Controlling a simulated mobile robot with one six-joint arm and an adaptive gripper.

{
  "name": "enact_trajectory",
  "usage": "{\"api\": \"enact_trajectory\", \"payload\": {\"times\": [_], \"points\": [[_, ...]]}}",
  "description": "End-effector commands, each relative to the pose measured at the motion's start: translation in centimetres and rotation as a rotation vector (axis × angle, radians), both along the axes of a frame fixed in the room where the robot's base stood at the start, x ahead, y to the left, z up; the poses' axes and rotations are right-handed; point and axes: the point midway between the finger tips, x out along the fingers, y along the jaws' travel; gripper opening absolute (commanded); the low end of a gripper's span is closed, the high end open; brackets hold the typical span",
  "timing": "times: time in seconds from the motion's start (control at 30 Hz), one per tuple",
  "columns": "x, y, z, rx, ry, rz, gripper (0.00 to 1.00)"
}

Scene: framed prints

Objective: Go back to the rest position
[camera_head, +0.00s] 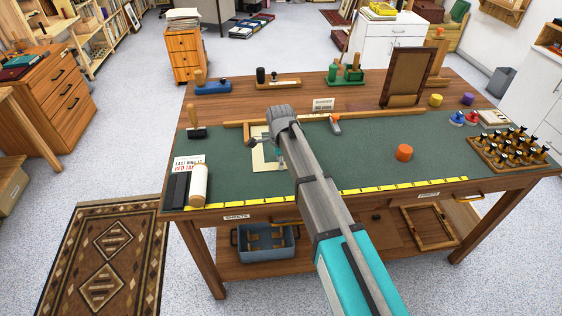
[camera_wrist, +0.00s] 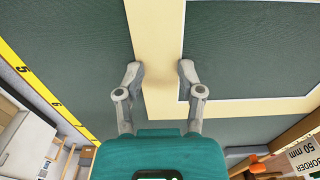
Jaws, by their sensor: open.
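My gripper (camera_wrist: 160,75) is open, with its two fingers apart and nothing between them. In the wrist view it hangs over a cream mat frame (camera_wrist: 155,40) lying flat on the green work surface (camera_wrist: 65,40). In the head view my arm reaches across the table from the front, and my gripper (camera_head: 280,150) is above the cream mat (camera_head: 264,157), partly hiding it. I cannot tell whether the fingertips touch the mat.
A yellow ruler (camera_head: 400,187) runs along the front edge. An upright brown frame (camera_head: 408,77) stands behind.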

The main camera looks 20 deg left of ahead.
Motion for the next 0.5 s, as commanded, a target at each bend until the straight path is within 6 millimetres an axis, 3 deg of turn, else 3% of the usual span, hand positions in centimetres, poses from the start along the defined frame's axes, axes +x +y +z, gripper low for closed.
{"api": "enact_trajectory", "payload": {"times": [0.5], "points": [[0.09,-0.86,0.09,-0.001,-0.001,0.011,0.49]]}}
